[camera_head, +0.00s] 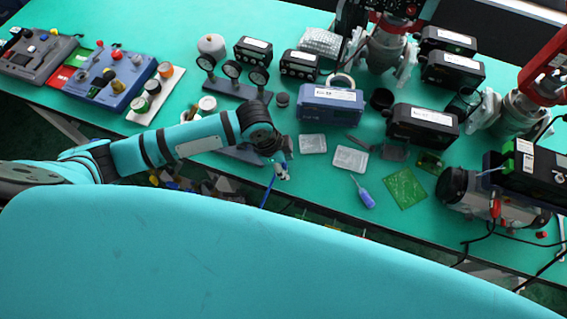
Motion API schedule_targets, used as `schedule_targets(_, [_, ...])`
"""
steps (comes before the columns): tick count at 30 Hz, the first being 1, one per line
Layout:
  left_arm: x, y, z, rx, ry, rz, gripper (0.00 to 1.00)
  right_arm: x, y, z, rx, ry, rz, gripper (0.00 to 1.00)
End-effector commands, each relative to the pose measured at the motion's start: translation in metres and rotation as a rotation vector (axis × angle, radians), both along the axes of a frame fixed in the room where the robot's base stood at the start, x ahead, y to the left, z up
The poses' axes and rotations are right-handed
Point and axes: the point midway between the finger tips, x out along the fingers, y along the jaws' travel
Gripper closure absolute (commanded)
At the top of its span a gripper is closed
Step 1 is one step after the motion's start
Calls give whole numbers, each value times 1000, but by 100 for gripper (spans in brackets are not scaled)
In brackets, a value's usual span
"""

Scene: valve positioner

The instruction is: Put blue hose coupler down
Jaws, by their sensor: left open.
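My left gripper (281,172) is small in the view, at the end of my teal arm, over the near edge of the green table (230,135). It looks open. Small blue parts (270,188) show at and just below the fingers. I cannot tell whether they are the blue hose coupler, a hose or part of the gripper. No other thing on the table is clearly the coupler. My right gripper is not in view.
Two clear-lidded boxes (350,159), a blue-handled screwdriver (363,194) and a green circuit board (404,188) lie right of the gripper. A blue positioner box (331,104) and a gauge stand (235,90) stand behind. Valve assemblies with cables crowd the right.

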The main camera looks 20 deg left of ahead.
Motion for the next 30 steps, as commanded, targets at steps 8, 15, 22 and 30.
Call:
schedule_targets(8, [-4,14,52,1,-5,-1,58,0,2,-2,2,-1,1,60])
schedule_targets(15, [-7,25,95,0,-5,0,58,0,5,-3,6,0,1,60])
schedule_targets(22, [-10,29,111,1,0,1,58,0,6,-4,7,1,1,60])
schedule_targets(30, [-10,29,112,1,0,1,58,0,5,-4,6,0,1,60])
